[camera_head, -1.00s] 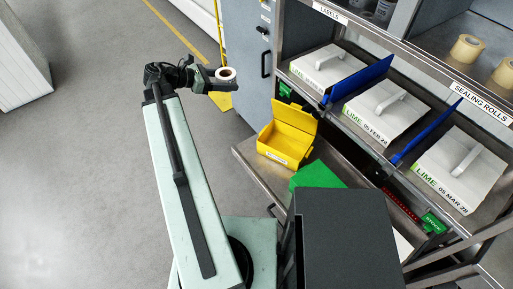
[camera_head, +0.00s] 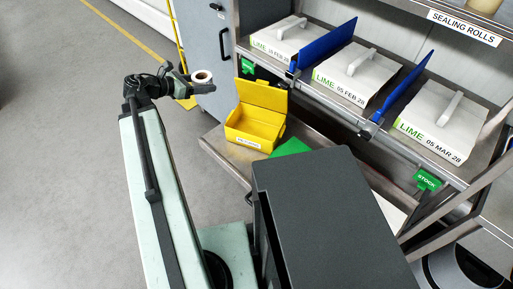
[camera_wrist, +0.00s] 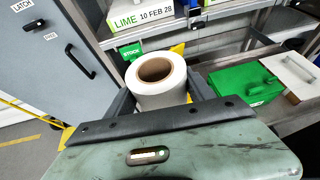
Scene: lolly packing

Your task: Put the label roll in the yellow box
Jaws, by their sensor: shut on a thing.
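My gripper (camera_head: 190,84) is shut on a white label roll (camera_head: 202,76) with a brown core. The roll also shows upright between the fingers in the wrist view (camera_wrist: 158,83). The yellow box (camera_head: 253,130) stands with its lid raised on the metal bench, right of and lower in the picture than my gripper. A label is on its front. In the wrist view the roll and my gripper hide most of the yellow box, and only small yellow patches show beside the roll.
A green box (camera_wrist: 245,84) sits on the metal bench (camera_head: 222,150). White lime cartons (camera_head: 355,72) and blue dividers (camera_head: 326,44) fill the shelf above. A grey cabinet (camera_head: 209,50) stands behind my gripper. Open floor (camera_head: 60,150) lies to the left.

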